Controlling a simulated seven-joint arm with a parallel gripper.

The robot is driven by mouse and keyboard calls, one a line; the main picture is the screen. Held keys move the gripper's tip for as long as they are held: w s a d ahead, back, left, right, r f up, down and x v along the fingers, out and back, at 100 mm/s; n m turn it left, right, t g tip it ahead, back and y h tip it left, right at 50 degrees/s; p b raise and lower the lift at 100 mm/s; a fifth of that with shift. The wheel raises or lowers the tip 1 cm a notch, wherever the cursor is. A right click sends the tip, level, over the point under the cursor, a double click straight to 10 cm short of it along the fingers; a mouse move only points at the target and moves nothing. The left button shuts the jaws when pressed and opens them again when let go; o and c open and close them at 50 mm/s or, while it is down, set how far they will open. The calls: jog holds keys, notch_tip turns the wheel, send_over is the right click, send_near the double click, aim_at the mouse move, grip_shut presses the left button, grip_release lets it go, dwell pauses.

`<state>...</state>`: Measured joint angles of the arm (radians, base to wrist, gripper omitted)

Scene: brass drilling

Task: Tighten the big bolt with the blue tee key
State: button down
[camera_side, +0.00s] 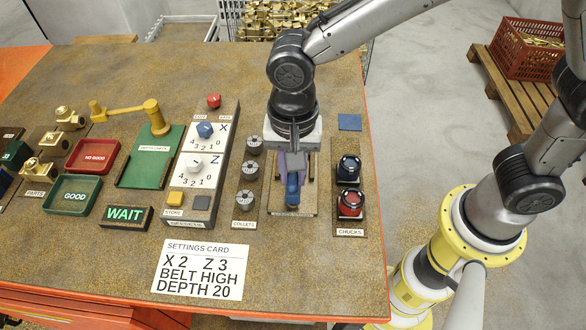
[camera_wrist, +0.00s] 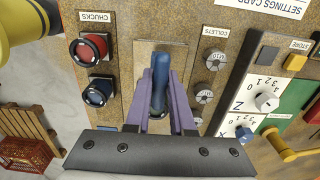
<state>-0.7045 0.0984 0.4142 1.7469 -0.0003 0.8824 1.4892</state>
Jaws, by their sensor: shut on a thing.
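My gripper (camera_side: 291,172) is shut on the blue tee key (camera_side: 292,192) over a pale plate (camera_side: 281,208) between the collets and the chucks. In the wrist view the purple fingers of my gripper (camera_wrist: 164,98) close on both sides of the blue tee key (camera_wrist: 160,72), whose rounded handle points away from the wrist. I cannot tell whether the key's lower end touches the plate or sits in anything. I cannot make out the big bolt in either view.
Chucks, one blue (camera_side: 348,168) and one red (camera_side: 350,204), stand close on the right. Several grey collets (camera_side: 246,200) stand close on the left, beside the X and Z dial panel (camera_side: 213,178). A settings card (camera_side: 200,268) lies in front. A lit WAIT sign (camera_side: 124,215) is further left.

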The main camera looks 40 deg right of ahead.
jog(key=shift+f, duration=0.45)
dwell(0.9)
jog(key=shift+m, duration=1.2)
jog(key=shift+m, duration=1.2)
